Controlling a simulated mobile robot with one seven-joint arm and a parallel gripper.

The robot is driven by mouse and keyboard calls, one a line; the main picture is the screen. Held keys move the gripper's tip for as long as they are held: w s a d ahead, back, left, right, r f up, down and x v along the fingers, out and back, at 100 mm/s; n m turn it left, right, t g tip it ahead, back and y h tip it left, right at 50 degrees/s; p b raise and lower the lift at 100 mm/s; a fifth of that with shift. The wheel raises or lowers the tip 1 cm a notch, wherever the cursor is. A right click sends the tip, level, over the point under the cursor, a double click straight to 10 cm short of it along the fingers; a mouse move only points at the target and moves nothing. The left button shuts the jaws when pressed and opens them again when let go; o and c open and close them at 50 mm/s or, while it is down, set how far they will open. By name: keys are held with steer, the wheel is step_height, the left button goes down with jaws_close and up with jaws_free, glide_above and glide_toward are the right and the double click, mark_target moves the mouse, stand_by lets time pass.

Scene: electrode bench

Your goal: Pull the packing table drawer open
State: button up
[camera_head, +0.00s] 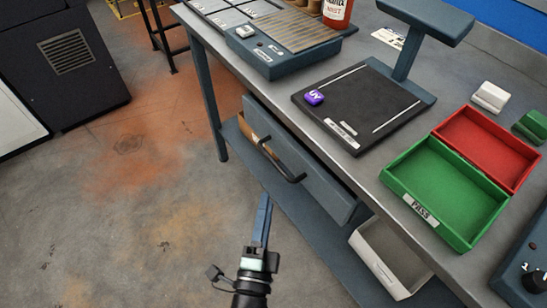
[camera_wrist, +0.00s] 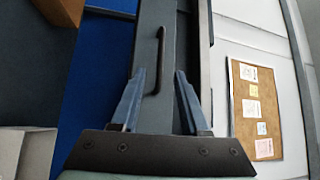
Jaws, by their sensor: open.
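The packing table drawer (camera_head: 318,178) is a blue-grey front under the table's front edge. I cannot tell whether it is fully closed. Its dark bar handle (camera_head: 283,168) stands out from the front. My gripper (camera_head: 265,200) is below and slightly left of the handle in the head view, apparently apart from it. In the wrist view my gripper (camera_wrist: 159,75) is open and empty, with one finger on each side of the picture. The handle (camera_wrist: 160,58) appears upright between and beyond the fingertips, against the drawer front (camera_wrist: 178,50).
The packing table (camera_head: 365,175) holds a dark scale plate (camera_head: 350,120), a green tray (camera_head: 450,195) and a red tray (camera_head: 490,145). A white bin (camera_head: 390,262) and a brown box (camera_head: 256,135) sit below the top.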

mark_target(274, 160)
steer(key=w, duration=0.3)
steer(key=w+d+r, duration=0.1)
steer(key=w, duration=0.3)
steer(key=w+b, duration=0.1)
steer(key=w, duration=0.3)
steer(key=shift+d+r, duration=0.3)
jaws_close()
stand_by(0.9)
